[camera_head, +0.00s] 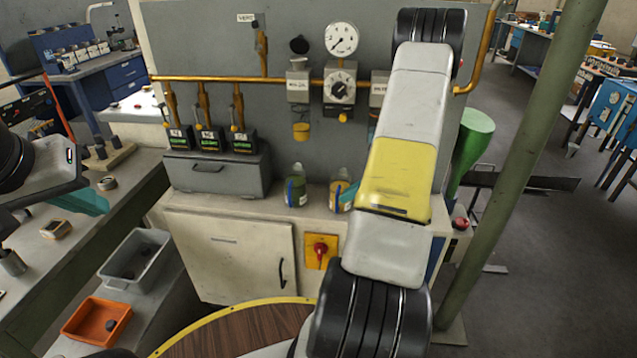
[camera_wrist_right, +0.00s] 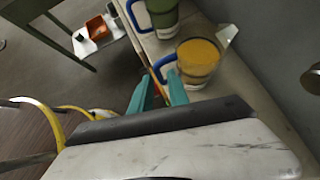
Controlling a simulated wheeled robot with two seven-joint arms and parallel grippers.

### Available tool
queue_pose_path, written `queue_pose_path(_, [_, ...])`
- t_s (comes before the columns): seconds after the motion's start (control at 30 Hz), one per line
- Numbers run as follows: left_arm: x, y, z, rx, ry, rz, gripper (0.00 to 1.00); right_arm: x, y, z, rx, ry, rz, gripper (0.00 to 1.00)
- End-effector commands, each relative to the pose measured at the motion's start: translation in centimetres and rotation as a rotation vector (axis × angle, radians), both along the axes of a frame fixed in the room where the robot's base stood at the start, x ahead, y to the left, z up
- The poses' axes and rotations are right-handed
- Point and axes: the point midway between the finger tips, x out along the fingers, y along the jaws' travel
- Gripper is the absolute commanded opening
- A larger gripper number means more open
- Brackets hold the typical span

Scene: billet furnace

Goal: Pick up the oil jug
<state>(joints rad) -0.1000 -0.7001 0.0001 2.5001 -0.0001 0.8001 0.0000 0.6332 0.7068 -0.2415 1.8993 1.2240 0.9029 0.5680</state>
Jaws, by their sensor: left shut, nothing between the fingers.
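Two clear jugs with blue handles stand on the grey bench ledge. One holds yellow oil: this oil jug (camera_head: 338,188) is partly hidden by my right arm, and it shows whole-bodied in the right wrist view (camera_wrist_right: 198,62). The other jug (camera_head: 296,190), with green liquid, stands beside it, also in the right wrist view (camera_wrist_right: 163,14). My right gripper (camera_wrist_right: 160,88) has its teal fingers apart, close to the yellow jug's blue handle; whether they touch it cannot be told. My left gripper (camera_head: 88,203) is shut and empty at the left, over the side table.
A grey panel with a gauge (camera_head: 341,39), valves and copper pipe rises behind the jugs. A grey drawer box (camera_head: 215,175) stands left of them. A green post (camera_head: 520,160) is to the right. A grey bin (camera_head: 135,262) and orange tray (camera_head: 96,321) sit lower left.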

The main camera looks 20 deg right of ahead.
Motion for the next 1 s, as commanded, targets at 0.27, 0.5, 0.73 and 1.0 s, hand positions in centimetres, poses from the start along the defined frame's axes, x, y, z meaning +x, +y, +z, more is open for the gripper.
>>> queue_pose_path(0.27, [0.0, 0.0, 0.0, 0.0, 0.0, 0.0, 0.0, 2.0, 2.4, -2.7, 0.001, 0.0, 0.005, 0.21])
queue_pose_path(0.5, [0.0, 0.0, 0.0, 0.0, 0.0, 0.0, 0.0, 2.6, 2.9, -3.5, -0.002, -0.001, 0.004, 0.21])
queue_pose_path(0.73, [0.0, 0.0, 0.0, 0.0, 0.0, 0.0, 0.0, 2.6, 2.9, -3.5, -0.001, -0.001, 0.004, 0.01])
queue_pose_path(1.0, [0.0, 0.0, 0.0, 0.0, 0.0, 0.0, 0.0, 2.6, 2.8, -3.4, -0.001, -0.001, 0.004, 0.0])
